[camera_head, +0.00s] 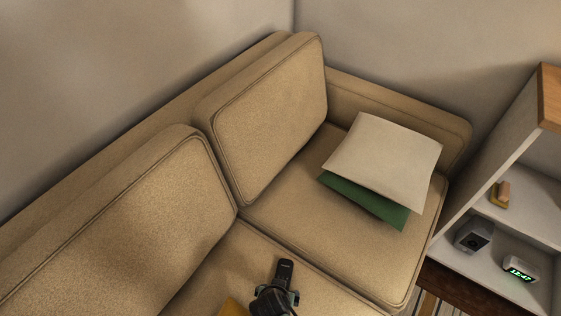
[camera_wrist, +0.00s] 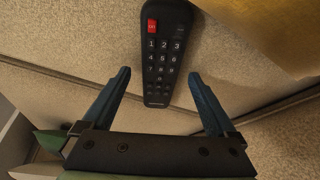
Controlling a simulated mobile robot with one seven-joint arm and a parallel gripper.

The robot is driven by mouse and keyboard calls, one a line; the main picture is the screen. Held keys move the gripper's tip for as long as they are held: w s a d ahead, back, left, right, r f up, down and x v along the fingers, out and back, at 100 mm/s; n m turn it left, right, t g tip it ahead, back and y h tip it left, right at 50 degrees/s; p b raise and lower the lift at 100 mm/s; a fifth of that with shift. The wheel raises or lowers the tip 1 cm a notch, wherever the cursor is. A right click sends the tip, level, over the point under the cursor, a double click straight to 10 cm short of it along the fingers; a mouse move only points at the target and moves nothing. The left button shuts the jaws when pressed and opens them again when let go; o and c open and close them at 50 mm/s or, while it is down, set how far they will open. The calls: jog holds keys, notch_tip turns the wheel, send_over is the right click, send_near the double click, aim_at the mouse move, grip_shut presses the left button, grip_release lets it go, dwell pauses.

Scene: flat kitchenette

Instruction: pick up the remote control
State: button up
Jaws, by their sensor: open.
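A black remote control with a red button and white number keys lies on the tan sofa seat. It shows in the wrist view (camera_wrist: 164,62), its lower end reaching between the two blue fingers, and in the head view (camera_head: 285,270) just beyond my gripper. My gripper (camera_wrist: 160,88) is open, with a finger on each side of the remote and a gap on both sides. In the head view my gripper (camera_head: 278,294) covers the near part of the remote. Whether the fingers touch the seat cannot be told.
A yellow item (camera_head: 233,307) lies on the seat near my gripper. A beige cushion (camera_head: 385,155) and a green one (camera_head: 370,203) lie on the right seat. A shelf (camera_head: 470,215) with a digital clock (camera_head: 520,269) and a grey box (camera_head: 473,237) stands at right.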

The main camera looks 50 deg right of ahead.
grip_shut()
dwell(0.5)
